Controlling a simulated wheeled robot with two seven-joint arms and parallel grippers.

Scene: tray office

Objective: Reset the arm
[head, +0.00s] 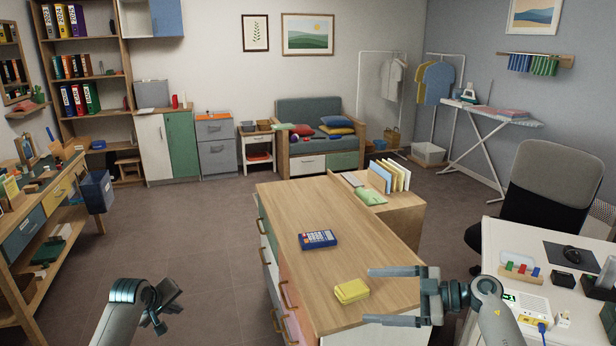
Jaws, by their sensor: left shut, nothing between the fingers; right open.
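My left gripper (160,315) is at the lower left, low over the floor in front of the wooden-topped cabinet. It is shut and empty, with its fingers together. My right gripper (392,296) is at the lower right, over the near right end of the cabinet top (285,212). Its two fingers point left and are wide apart, with nothing between them. A yellow sponge-like block (351,291) lies on the cabinet top, just left of the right gripper's fingertips in the picture.
A file holder (390,178) stands behind the cabinet top. A workbench (30,245) is at the left. The floor (195,240) between is clear.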

